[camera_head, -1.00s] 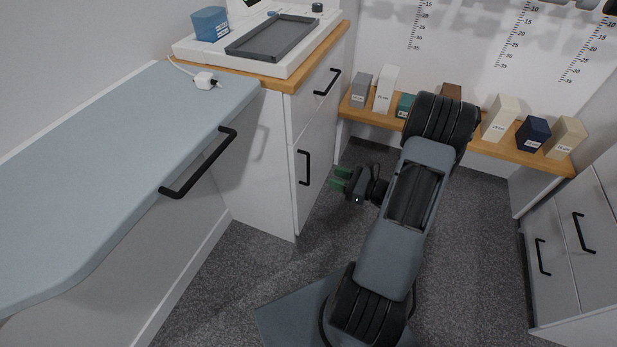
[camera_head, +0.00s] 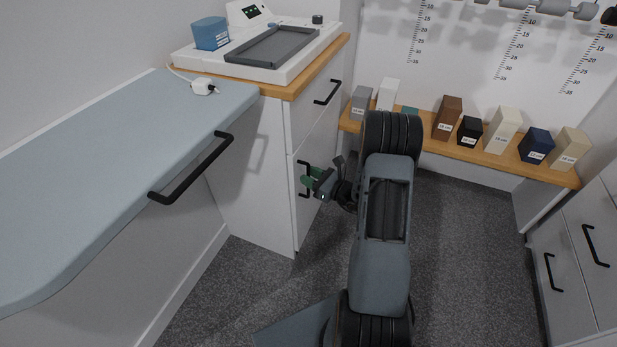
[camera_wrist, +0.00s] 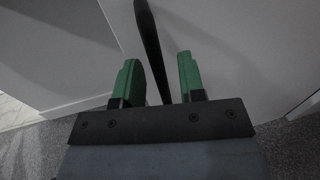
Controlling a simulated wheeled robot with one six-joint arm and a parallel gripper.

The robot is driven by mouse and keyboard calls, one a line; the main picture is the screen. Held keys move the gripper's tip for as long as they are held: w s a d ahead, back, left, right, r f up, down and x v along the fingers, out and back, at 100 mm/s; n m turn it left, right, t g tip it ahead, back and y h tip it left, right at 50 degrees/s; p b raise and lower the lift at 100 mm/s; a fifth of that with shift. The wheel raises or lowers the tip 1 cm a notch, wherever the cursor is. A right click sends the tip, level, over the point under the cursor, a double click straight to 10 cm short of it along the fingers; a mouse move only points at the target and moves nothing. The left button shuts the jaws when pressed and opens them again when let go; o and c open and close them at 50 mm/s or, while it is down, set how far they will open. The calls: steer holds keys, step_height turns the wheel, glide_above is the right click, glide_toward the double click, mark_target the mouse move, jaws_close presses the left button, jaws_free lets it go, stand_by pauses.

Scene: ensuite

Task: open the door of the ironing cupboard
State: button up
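The white cupboard door (camera_head: 306,222) is under the wooden counter and looks shut. Its black vertical bar handle (camera_head: 304,180) is partly hidden by my green fingers. My gripper (camera_head: 316,178) is at this handle. In the wrist view, the handle (camera_wrist: 151,45) runs between the two green fingers of my gripper (camera_wrist: 158,65).
The ironing board (camera_head: 120,150) juts out at the left, with a black handle (camera_head: 190,172) at its edge. A drawer handle (camera_head: 328,92) is above the door. A low shelf (camera_head: 480,155) with several boxes is behind my arm. Drawers (camera_head: 570,250) stand at right. Carpet between is clear.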

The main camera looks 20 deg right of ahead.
steer(key=shift+w+a, duration=0.25)
steer(key=shift+w, duration=0.15)
steer(key=shift+c, duration=0.4)
jaws_close()
